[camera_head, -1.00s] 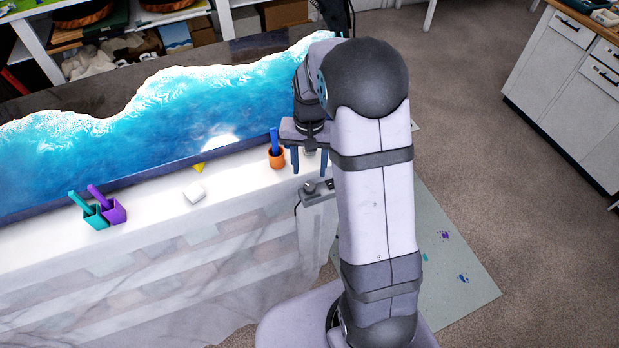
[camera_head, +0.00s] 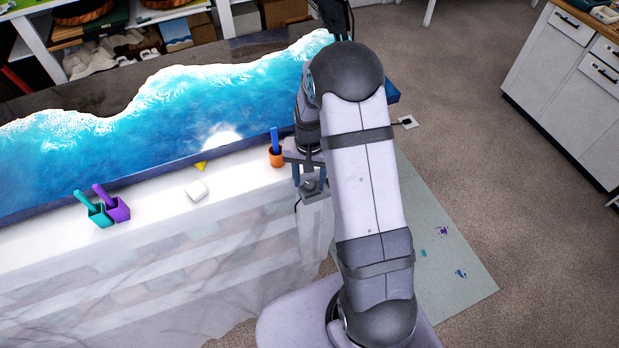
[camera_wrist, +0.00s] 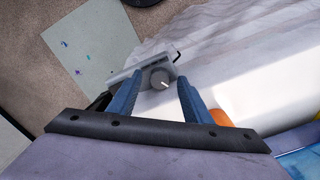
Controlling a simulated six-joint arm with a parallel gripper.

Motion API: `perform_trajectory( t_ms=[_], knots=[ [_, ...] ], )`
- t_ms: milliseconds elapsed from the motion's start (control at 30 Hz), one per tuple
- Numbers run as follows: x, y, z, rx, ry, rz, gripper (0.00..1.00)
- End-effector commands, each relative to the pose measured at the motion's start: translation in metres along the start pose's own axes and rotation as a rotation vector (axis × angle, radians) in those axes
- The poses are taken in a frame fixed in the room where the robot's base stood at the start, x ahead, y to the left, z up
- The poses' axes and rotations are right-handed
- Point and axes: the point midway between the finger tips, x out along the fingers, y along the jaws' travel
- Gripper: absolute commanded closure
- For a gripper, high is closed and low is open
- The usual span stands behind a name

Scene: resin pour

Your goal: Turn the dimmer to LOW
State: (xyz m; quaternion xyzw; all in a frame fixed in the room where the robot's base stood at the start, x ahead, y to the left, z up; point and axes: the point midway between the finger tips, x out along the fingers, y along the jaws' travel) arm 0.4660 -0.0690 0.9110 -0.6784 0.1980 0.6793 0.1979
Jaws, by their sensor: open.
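The dimmer is a grey box (camera_wrist: 124,84) with a round dark grey knob (camera_wrist: 160,76), mounted at the right end of the white-covered bench. In the wrist view a short white mark on the knob points to the lower right; the small lettering beside it is unreadable. In the head view the dimmer box (camera_head: 317,195) is partly behind my arm. My gripper (camera_head: 310,181) is open, fingers pointing down, directly over the dimmer. In the wrist view my gripper (camera_wrist: 160,90) has one finger on each side of the knob; I cannot tell whether they touch it.
An orange cup (camera_head: 276,158) with a blue stick stands just left of my gripper. The blue resin panel (camera_head: 200,100) lies behind it. Floor is right.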

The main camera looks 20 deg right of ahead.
Motion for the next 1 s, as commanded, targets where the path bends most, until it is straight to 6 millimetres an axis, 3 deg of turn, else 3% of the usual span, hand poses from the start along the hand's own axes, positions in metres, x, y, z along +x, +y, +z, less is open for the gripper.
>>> perform_trajectory(
  t_ms=[367,533,1000],
  knots=[
    [0.0041,-0.0002,-0.0004,0.000,0.002,-0.001,0.55],
    [0.0039,-0.0001,-0.0003,0.000,0.001,-0.001,0.96],
    [0.0039,-0.0002,-0.0005,-0.073,0.001,-0.001,0.96]
  ],
)
